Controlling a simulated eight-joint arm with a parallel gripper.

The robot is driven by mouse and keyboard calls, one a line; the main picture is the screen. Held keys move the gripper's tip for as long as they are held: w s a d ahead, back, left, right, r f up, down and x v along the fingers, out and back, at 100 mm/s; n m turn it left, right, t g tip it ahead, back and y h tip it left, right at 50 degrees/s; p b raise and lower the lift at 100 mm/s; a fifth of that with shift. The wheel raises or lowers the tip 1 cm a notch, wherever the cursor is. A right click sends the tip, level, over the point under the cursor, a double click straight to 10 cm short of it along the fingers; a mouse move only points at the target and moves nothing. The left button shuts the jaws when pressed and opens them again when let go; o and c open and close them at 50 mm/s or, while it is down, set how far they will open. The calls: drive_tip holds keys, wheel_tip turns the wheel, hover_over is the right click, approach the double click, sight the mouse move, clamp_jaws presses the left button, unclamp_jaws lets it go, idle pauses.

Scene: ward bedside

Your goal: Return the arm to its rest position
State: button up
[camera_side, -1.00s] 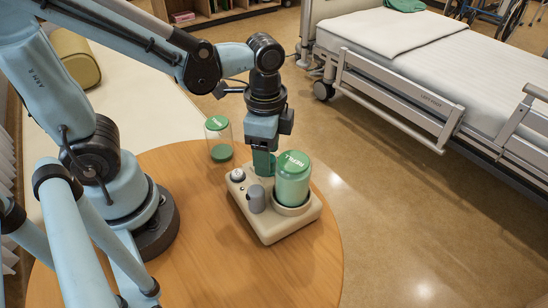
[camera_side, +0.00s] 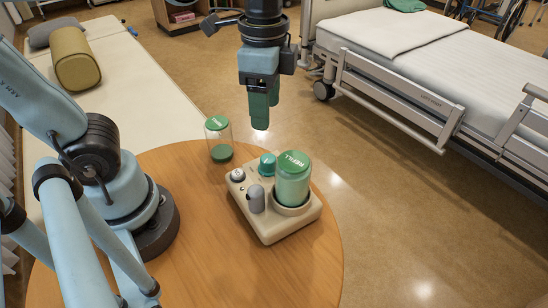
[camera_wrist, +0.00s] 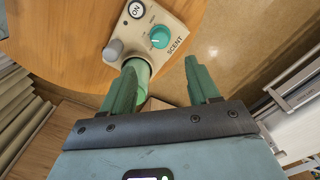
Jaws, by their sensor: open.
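My gripper (camera_side: 260,112) is raised above the far side of the round wooden table and holds nothing. In the wrist view its two green fingers (camera_wrist: 165,88) stand apart, with open space between them. Below it a beige device (camera_side: 278,228) sits on the table. The device bears a teal knob (camera_side: 267,165), a white button (camera_side: 238,175), a grey lever or knob (camera_side: 256,199) and a green jar marked REFILL (camera_side: 292,180) seated upright in a ring. In the wrist view the teal knob (camera_wrist: 159,37) is beside the word SCENT, and the left finger partly covers the jar.
A clear jar with a green lid (camera_side: 219,139) stands on the round table (camera_side: 200,250) behind the device. A hospital bed (camera_side: 430,80) with side rails is at the right. A padded couch (camera_side: 130,90) with a cushion is at the back left. The air around my gripper is clear.

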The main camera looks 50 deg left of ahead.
drive_tip(key=shift+r, duration=0.1)
idle(0.3)
drive_tip(key=w+a+f+n+t, duration=0.2)
drive_tip(key=a+f+n+t, duration=0.2)
drive_tip(key=n+t, duration=0.3)
drive_tip(key=a+n, duration=0.1)
drive_tip(key=n, duration=0.2)
drive_tip(key=shift+w+a+f, duration=0.2)
drive_tip(key=shift+w+a, duration=0.15)
drive_tip(key=shift+a, duration=0.05)
